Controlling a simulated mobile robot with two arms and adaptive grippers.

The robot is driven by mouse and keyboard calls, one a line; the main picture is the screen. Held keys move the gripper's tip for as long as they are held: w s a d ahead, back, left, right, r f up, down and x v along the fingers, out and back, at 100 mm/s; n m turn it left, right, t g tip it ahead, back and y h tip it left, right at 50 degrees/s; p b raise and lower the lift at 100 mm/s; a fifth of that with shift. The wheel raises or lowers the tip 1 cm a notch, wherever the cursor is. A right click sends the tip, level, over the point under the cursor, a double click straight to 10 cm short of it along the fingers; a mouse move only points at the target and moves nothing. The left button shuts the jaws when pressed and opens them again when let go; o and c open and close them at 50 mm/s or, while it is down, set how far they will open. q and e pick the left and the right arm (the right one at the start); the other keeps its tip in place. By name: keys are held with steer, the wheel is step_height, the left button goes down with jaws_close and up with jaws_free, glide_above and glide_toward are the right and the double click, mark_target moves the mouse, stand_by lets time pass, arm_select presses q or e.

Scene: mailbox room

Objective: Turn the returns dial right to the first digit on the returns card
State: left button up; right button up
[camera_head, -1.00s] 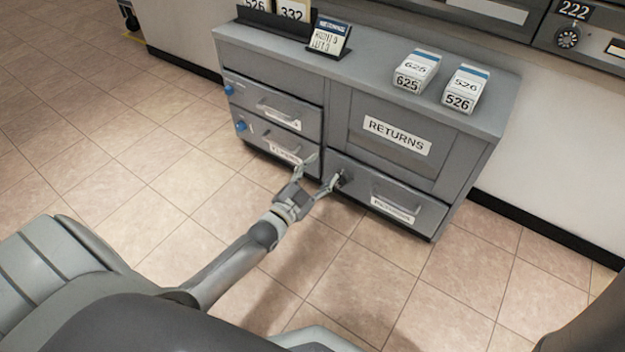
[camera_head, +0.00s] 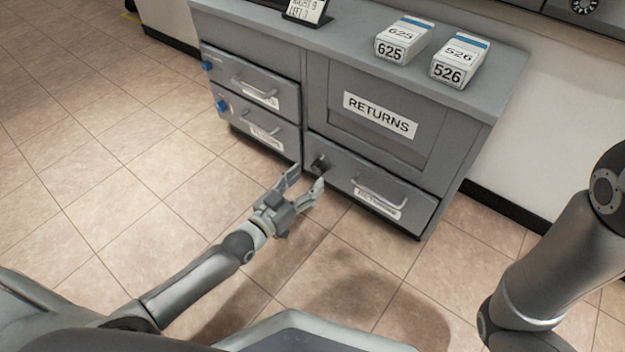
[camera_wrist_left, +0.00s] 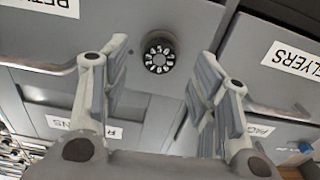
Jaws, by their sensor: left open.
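The returns dial (camera_head: 319,164) is a small dark round knob at the upper left of the lower right drawer (camera_head: 345,180). The card (camera_head: 307,10) in a dark stand on the cabinet top is cut off by the top edge. My right arm shows at the right; its gripper is out of view.
The grey cabinet (camera_head: 316,75) has a RETURNS panel (camera_head: 381,115) above the dial drawer. Two left drawers (camera_head: 252,82) have handles and blue knobs. Two boxes marked 625 (camera_head: 402,40) and 526 (camera_head: 459,61) stand on top. The tiled floor in front is clear.

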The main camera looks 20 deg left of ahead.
mark_target(316, 171)
arm_select(q)
steer(key=shift+b+x, duration=0.55)
steer(key=shift+x, duration=0.6)
steer(key=shift+w+d, duration=0.15)
steer(key=shift+w, duration=0.4)
steer(key=shift+c, duration=0.4)
steer(key=c, duration=1)
steer(key=shift+o, duration=0.2)
